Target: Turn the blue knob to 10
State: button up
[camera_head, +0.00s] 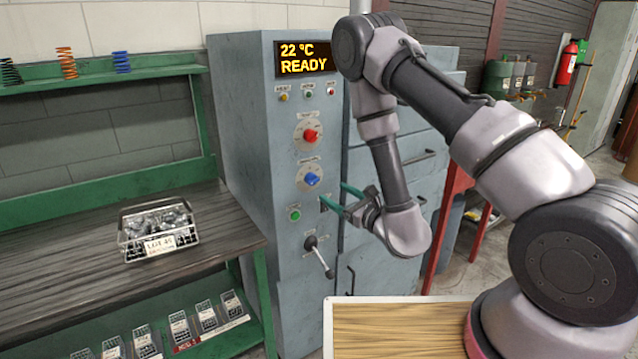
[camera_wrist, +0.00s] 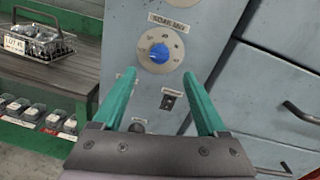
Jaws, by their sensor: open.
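The blue knob (camera_head: 312,179) sits on a round pale dial on the front of the grey machine cabinet, below a red knob (camera_head: 310,135). In the wrist view the blue knob (camera_wrist: 159,53) shows ahead of the fingertips, with its dial marks too small to read. My gripper (camera_head: 333,194) has two green fingers, spread apart and empty, just right of and a little below the blue knob. In the wrist view my gripper (camera_wrist: 163,82) points at the panel with its fingers below the dial, apart from the knob.
A display (camera_head: 305,59) reads 22 °C READY. Below the blue knob are a green button (camera_head: 294,214), a small switch (camera_wrist: 170,99) and a lever (camera_head: 319,257). A wire basket (camera_head: 157,230) of metal parts stands on the bench at left. Drawers with handles lie right of the panel.

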aim_at(316, 181)
jog(key=x, duration=0.9)
jog(key=shift+w+a, duration=0.15)
grip_shut()
